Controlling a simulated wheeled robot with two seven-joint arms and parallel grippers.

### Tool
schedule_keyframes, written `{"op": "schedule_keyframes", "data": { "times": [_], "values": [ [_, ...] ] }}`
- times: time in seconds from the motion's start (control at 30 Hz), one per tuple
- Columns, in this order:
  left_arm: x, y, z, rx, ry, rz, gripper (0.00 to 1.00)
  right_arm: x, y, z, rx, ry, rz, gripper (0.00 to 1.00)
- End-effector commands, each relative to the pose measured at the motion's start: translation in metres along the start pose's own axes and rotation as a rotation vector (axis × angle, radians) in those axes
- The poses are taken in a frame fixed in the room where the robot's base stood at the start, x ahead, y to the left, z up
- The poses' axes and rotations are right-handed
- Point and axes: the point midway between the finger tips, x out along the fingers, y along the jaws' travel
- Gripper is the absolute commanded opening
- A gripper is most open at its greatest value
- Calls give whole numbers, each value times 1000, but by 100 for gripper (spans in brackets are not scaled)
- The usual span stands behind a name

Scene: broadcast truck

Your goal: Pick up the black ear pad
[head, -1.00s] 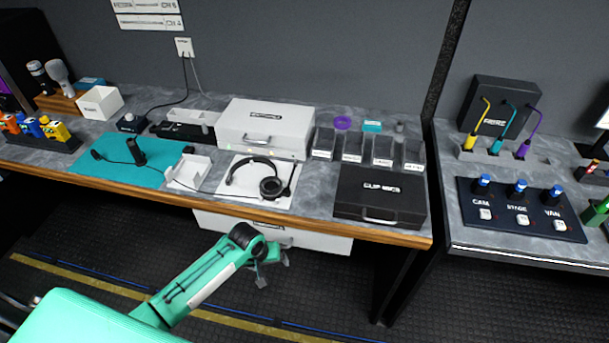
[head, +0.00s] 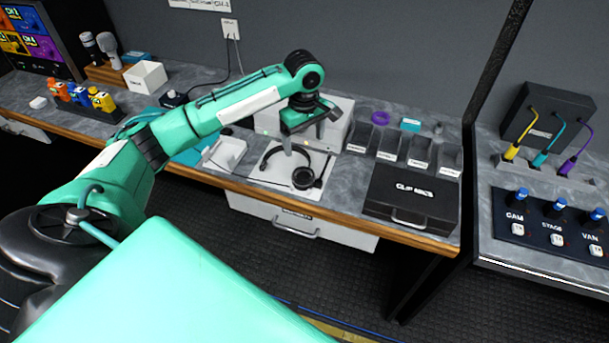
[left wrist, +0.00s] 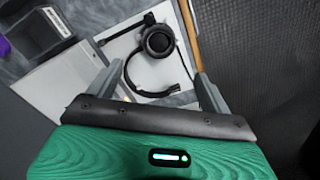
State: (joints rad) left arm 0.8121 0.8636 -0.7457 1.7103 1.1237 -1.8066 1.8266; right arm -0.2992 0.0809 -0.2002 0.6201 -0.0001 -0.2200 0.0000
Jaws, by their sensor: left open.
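A black headset (head: 268,161) lies on a white mat (head: 262,176) on the workbench. Its round black ear pad (head: 303,178) is at the headset's right end, and it also shows in the left wrist view (left wrist: 158,41). My left gripper (head: 305,148) is open and empty above the headset, pointing down. In the left wrist view, its two fingers (left wrist: 160,72) stand apart, with the ear pad and part of the headband between and beyond them. The fingers partly hide the mat and headband. My right gripper is not in view.
A white case (head: 340,106) stands behind the mat, partly hidden by my arm. Dark labelled bins (head: 388,147) and a black case (head: 413,196) stand to the right. A white tray (head: 226,153) is to the left. A drawer (head: 300,220) sits below the bench edge.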

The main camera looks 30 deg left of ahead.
Motion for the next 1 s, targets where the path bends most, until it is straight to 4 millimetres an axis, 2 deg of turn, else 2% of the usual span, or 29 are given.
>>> {"op": "schedule_keyframes", "data": {
  "times": [0.07, 0.17, 0.5, 0.83, 1.0],
  "values": [
    [-7, 0, -8, -41, 1, -3, 82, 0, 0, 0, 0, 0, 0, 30],
    [-4, 0, -11, -62, -1, -9, 82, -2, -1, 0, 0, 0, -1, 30],
    [57, 0, -10, -61, -2, -9, 82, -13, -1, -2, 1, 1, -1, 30],
    [86, 0, -8, -61, -1, -9, 82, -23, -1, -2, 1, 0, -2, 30],
    [112, 1, -5, -61, -2, -8, 82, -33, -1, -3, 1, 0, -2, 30]
  ]
}}
